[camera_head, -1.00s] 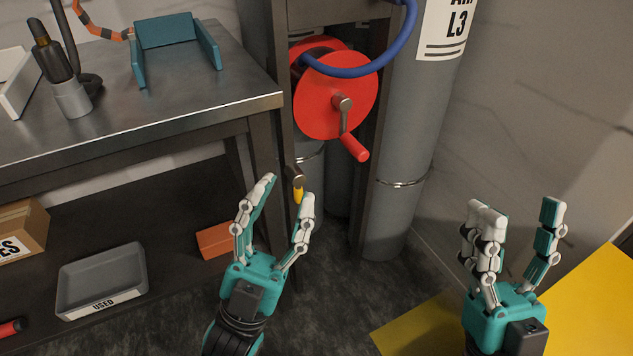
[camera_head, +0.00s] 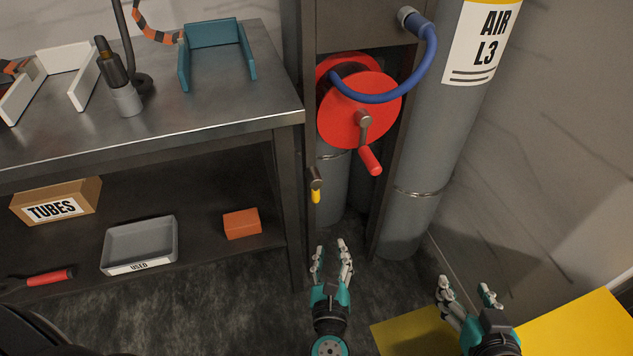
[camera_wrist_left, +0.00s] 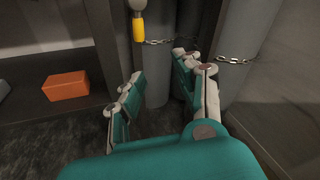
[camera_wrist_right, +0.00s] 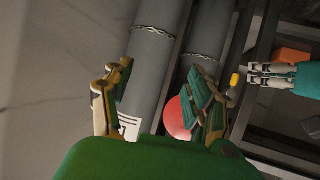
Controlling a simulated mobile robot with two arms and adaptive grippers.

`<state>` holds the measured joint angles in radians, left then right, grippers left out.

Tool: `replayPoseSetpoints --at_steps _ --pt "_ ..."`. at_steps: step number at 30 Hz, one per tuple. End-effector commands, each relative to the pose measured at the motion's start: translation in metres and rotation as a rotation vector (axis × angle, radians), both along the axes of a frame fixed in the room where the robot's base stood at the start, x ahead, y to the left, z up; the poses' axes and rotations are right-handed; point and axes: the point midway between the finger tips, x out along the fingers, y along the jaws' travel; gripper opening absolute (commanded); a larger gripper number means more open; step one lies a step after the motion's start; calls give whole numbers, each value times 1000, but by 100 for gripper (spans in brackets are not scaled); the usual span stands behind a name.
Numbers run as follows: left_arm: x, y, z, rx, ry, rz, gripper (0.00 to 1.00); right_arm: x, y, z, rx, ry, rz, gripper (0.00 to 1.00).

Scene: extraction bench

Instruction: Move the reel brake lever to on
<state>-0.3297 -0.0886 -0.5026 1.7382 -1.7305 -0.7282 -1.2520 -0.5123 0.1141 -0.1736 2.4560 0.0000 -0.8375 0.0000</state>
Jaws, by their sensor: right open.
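The brake lever (camera_head: 316,184) is a short lever with a dark pivot and a yellow tip pointing down. It is on the post below and left of the red reel (camera_head: 352,112). The yellow tip shows at the top of the left wrist view (camera_wrist_left: 139,28) and in the right wrist view (camera_wrist_right: 235,79). My left gripper (camera_head: 331,247) is open and empty, below and slightly right of the lever, not touching it. My right gripper (camera_head: 464,286) is open and empty, lower right, well away from the lever.
A blue hose (camera_head: 398,97) loops over the reel, and a red crank handle (camera_head: 370,160) hangs from it. A grey gas cylinder (camera_head: 430,150) stands to the right. The bench (camera_head: 230,105) and its lower shelf with an orange block (camera_head: 241,223) are to the left.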

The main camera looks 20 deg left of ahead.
Motion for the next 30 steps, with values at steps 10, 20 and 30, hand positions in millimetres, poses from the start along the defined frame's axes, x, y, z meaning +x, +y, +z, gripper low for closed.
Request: replayPoseSetpoints --at_steps 10,20,30 --pt "-5 19 19 342 -4 130 34 -23 -10 -24 -42 181 -13 58" --pt "57 44 18 337 -5 128 34 2 1 2 3 -12 1 58" --pt "121 71 18 337 -4 128 34 23 12 43 61 -257 18 58"
